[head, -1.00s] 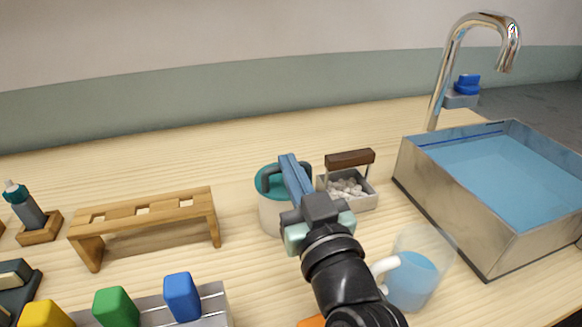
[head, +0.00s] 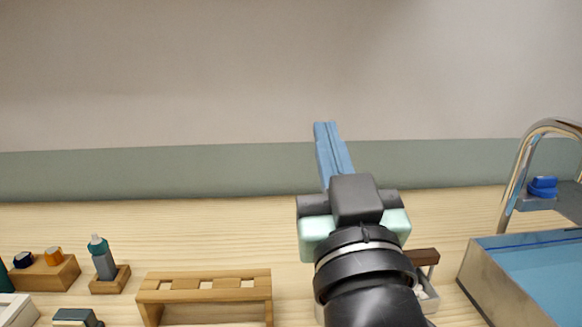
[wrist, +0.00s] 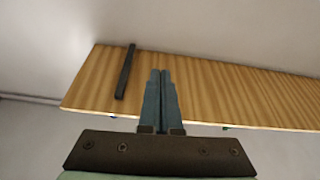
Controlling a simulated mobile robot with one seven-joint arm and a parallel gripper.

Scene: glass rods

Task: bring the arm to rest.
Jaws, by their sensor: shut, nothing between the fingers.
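My gripper (head: 325,125) is raised above the workbench in the head view, its blue fingers pointing up and away, in front of the wall. The fingers are together with nothing between them. In the wrist view my gripper (wrist: 161,72) also shows its two fingers side by side, empty. Beyond them is a wooden board-like surface (wrist: 220,92) with a dark bar (wrist: 126,72) on it. My arm hides part of the bench in the head view.
A wooden rack (head: 205,284) with square holes stands on the bench. Left of it are a bottle (head: 103,262) in a wooden holder and a wooden block (head: 45,275).

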